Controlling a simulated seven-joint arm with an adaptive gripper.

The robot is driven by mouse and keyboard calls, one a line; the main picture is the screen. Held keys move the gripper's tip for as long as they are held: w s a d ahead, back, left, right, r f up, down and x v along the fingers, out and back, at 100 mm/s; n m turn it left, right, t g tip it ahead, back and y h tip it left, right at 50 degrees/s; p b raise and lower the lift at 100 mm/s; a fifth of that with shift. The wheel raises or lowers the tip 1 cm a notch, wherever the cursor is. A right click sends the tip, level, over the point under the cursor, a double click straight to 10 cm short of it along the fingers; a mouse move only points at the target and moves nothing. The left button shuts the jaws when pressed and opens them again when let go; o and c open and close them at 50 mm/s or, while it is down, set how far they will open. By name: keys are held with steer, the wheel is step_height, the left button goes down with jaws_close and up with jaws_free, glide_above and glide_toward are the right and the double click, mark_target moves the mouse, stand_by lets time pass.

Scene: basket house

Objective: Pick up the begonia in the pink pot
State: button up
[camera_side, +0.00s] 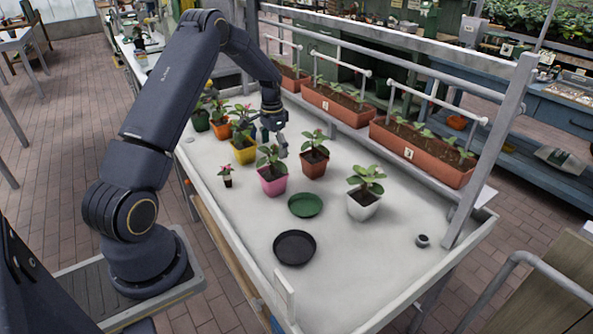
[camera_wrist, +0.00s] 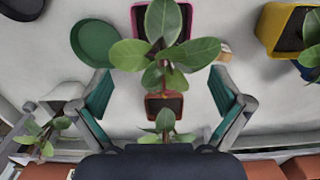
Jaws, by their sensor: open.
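The pink pot (camera_side: 272,187) stands upright on the white bench with a leafy green plant (camera_side: 270,158) in it. In the wrist view the pink pot (camera_wrist: 186,17) is at the top middle, largely covered by broad leaves (camera_wrist: 165,52) that reach down towards the space between my fingers. My gripper (camera_side: 274,143) is open and empty, above and just behind the pink pot in the side view. Its two teal-padded fingers spread to either side in the wrist view (camera_wrist: 160,98). A terracotta pot (camera_wrist: 165,106) shows below, between the fingers.
The terracotta pot (camera_side: 313,169) is close right of the pink one. A yellow pot (camera_side: 243,154) and a tiny dark pot (camera_side: 228,182) are to its left. A green saucer (camera_side: 305,206), black saucer (camera_side: 294,248) and white pot (camera_side: 362,208) are nearby.

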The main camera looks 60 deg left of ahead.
mark_target(273, 176)
step_height(273, 176, down, 9)
steer(key=f, duration=0.5)
steer(key=shift+s+a, duration=0.15)
steer(key=shift+s, duration=0.25)
steer(key=shift+f, duration=0.1)
steer(key=c, duration=1.1)
steer(key=shift+c, duration=0.2)
